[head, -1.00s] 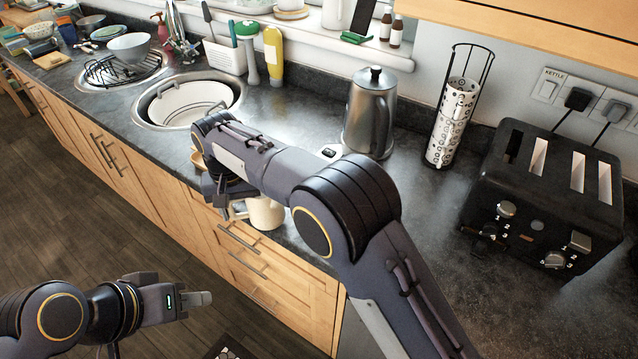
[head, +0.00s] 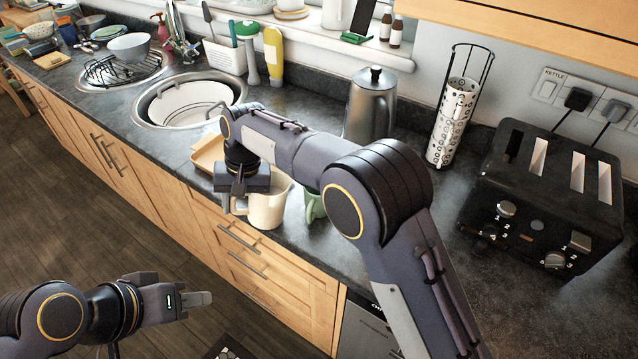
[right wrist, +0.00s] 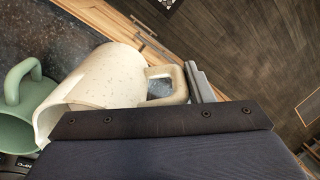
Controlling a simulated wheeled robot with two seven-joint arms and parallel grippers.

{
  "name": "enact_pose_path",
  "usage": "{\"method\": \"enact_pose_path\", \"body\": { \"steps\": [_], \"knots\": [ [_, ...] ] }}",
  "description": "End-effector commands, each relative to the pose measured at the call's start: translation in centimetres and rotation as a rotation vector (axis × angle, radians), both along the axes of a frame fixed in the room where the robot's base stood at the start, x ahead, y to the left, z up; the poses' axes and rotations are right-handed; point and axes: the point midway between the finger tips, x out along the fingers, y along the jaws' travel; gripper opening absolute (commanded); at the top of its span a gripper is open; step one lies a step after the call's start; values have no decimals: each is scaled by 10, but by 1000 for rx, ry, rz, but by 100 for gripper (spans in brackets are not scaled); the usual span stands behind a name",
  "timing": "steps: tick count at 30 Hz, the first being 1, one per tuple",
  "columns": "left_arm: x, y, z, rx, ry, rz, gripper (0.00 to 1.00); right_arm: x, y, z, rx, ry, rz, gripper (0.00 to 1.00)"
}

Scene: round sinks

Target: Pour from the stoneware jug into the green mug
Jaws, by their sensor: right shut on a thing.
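The cream speckled stoneware jug (head: 267,207) is by the counter's front edge in the head view. My right gripper (head: 240,203) is shut on its handle, from the left side. In the right wrist view the jug (right wrist: 105,85) shows its open mouth toward the lower left and its handle at the gripper. The green mug (head: 313,205) stands just right of the jug, partly hidden by my right arm. The green mug also shows in the right wrist view (right wrist: 22,105), close beside the jug's mouth. My left gripper (head: 205,299) is away from the counter, low at the left; its finger opening is unclear.
A wooden tray (head: 207,152) lies left of the jug, near the sink (head: 150,108). A steel kettle (head: 370,105) stands behind my right arm. Counter between jug and toaster is partly covered by my arm.

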Motion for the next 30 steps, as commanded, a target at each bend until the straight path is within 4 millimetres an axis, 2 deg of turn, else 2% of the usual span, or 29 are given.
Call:
{"method": "enact_pose_path", "body": {
  "steps": [17,26,30],
  "knots": [
    [0,0,0,0,0,0,36,9,-24,25,274,101,-3,0],
    [0,0,0,0,0,0,36,16,-40,57,416,152,-2,0],
    [0,0,0,0,0,0,36,17,-43,63,477,178,-2,0]
  ]
}}
